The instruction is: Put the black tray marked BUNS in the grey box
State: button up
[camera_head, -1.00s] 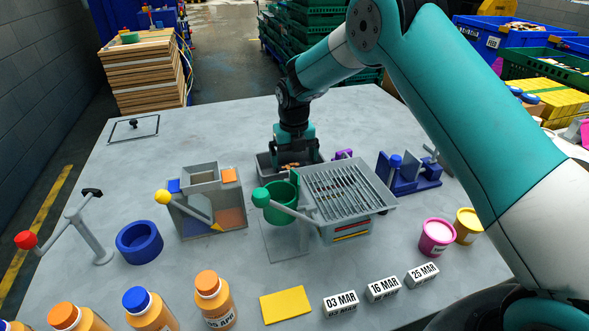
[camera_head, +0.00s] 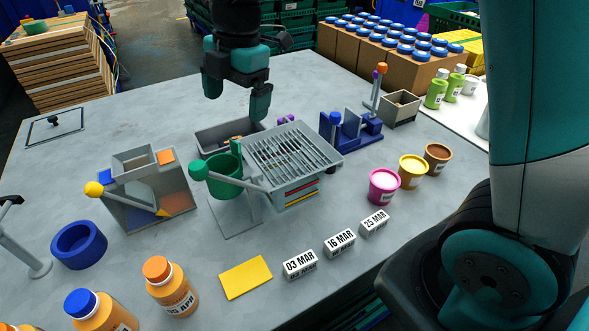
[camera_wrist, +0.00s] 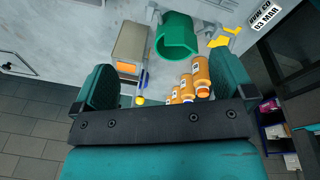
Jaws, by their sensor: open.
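A low, open dark grey box (camera_head: 203,139) stands behind the slatted grey rack, which partly hides it. Small brown-orange bits show inside it; I cannot tell whether they lie in a tray. No lettering reading BUNS is legible in either view. A second, smaller grey box (camera_head: 401,108) stands at the table's right edge, its inside dark. My gripper (camera_head: 237,97) hangs above and behind the low grey box, clear of it. Its fingers are wide apart with nothing between them. The wrist view also shows both fingers (camera_wrist: 163,88) apart and empty.
The slatted rack (camera_head: 292,150) and green cup (camera_head: 223,178) stand just in front of the low box. A blue fixture (camera_head: 352,130) is to its right, a grey stand (camera_head: 150,195) to its left. Tubs, date blocks and bottles line the front.

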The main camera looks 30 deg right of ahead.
jog(key=s+a+r+m+y, duration=0.1)
jog(key=s+m+y, duration=0.1)
jog(key=s+m, duration=1.4)
jog(key=s, duration=0.7)
jog(key=shift+a, duration=0.15)
jog(key=shift+w, duration=0.1)
